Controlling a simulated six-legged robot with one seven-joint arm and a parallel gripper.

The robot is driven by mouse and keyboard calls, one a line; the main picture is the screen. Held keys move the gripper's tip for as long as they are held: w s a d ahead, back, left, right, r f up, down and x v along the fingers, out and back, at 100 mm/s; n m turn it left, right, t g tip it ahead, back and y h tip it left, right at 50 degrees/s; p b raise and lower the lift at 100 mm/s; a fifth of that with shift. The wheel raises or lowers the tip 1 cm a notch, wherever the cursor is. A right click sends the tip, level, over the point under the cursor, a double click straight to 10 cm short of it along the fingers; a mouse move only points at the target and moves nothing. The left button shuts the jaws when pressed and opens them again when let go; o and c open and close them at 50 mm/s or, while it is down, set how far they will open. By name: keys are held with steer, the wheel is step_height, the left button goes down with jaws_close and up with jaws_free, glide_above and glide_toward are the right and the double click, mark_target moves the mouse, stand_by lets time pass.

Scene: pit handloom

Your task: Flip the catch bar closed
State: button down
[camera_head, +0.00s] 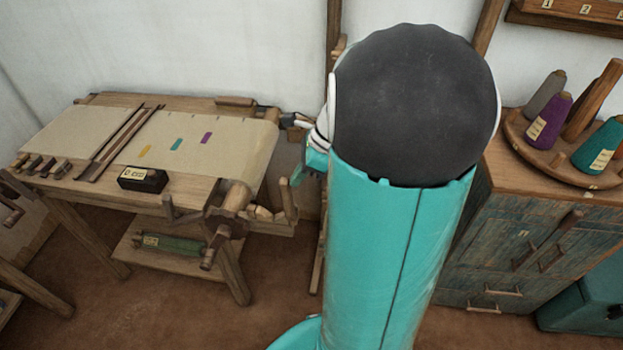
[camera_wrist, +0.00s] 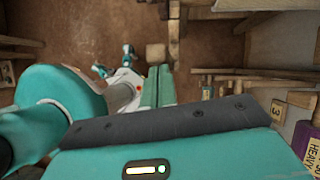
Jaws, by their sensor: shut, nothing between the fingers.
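The loom (camera_head: 190,185) stands at the left of the head view, with a beige cloth over its top. A wooden wheel and handle (camera_head: 229,222) sit at its front right corner, with small wooden posts and bars around them. I cannot tell which of these is the catch bar, or its position. My gripper (camera_head: 297,176) shows only as a small teal part beside the loom's right end, largely hidden by my arm. It is shut and empty. I see no contact with the loom. In the wrist view, my own teal and dark grey parts cover much of the picture.
A black labelled block (camera_head: 143,180) lies on the loom's front edge. A green roller (camera_head: 172,244) rests on the shelf below. A wooden cabinet (camera_head: 520,240) stands at the right, bearing a round rack with thread cones (camera_head: 549,122).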

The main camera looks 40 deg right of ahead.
steer(key=shift+w+a+f+m+g+h, duration=0.15)
steer(key=shift+w+a+f+g+h, duration=1.3)
steer(key=shift+w+a+f+g, duration=0.6)
steer(key=shift+w+a+f+m+g+h, duration=0.2)
steer(key=shift+w+a+f+g+h, duration=1.4)
steer(key=shift+w, duration=0.8)
steer(key=shift+w+a+f+m+g+h, duration=0.15)
steer(key=shift+w+a+f+g+h, duration=1.25)
steer(key=shift+w+g, duration=0.75)
steer(key=shift+w+a+f, duration=0.1)
steer(key=shift+a+f, duration=0.05)
steer(key=shift+f, duration=0.5)
steer(key=shift+f, duration=0.1)
